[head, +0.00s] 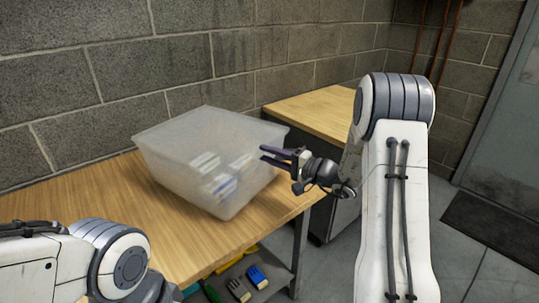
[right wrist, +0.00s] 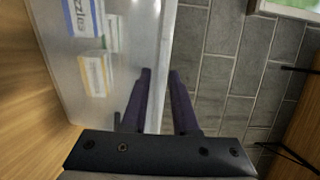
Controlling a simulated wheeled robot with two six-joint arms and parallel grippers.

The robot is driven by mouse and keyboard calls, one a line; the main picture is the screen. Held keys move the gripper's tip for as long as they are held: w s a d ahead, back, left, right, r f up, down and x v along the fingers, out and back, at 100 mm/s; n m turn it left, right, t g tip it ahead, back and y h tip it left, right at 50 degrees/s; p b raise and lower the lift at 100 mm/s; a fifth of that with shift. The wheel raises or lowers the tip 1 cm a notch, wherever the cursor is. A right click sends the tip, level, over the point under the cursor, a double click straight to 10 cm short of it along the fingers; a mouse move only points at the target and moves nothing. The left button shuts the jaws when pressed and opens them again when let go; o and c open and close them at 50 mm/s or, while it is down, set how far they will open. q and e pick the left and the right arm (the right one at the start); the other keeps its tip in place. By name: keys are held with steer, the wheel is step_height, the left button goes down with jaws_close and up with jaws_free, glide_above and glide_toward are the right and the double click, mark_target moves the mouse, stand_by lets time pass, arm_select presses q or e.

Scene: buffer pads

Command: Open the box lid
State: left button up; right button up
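A translucent plastic box (head: 168,163) stands on the wooden table against the wall, with a flat, cloudy top that looks closed. Several small labelled packs (head: 221,186) show through its wall. The box (right wrist: 135,40) fills the left part of the right wrist view. My right gripper (head: 262,153) is at the box's right side, near the upper rim, with its fingers pointing at the box. Its two dark fingers (right wrist: 160,72) are apart, and the box's edge runs up between their tips in the wrist view. I cannot tell whether they touch it. My left gripper is out of view.
The wooden table (head: 75,192) is bare left of the box. A second wooden-topped bench (head: 320,112) stands behind on the right. Below the table, a shelf holds several coloured items (head: 257,277). A block wall (head: 150,70) closes the back.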

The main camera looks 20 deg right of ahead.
jaws_close()
steer(key=shift+s+f, duration=0.1)
steer(key=shift+f, duration=0.1)
stand_by(1.0)
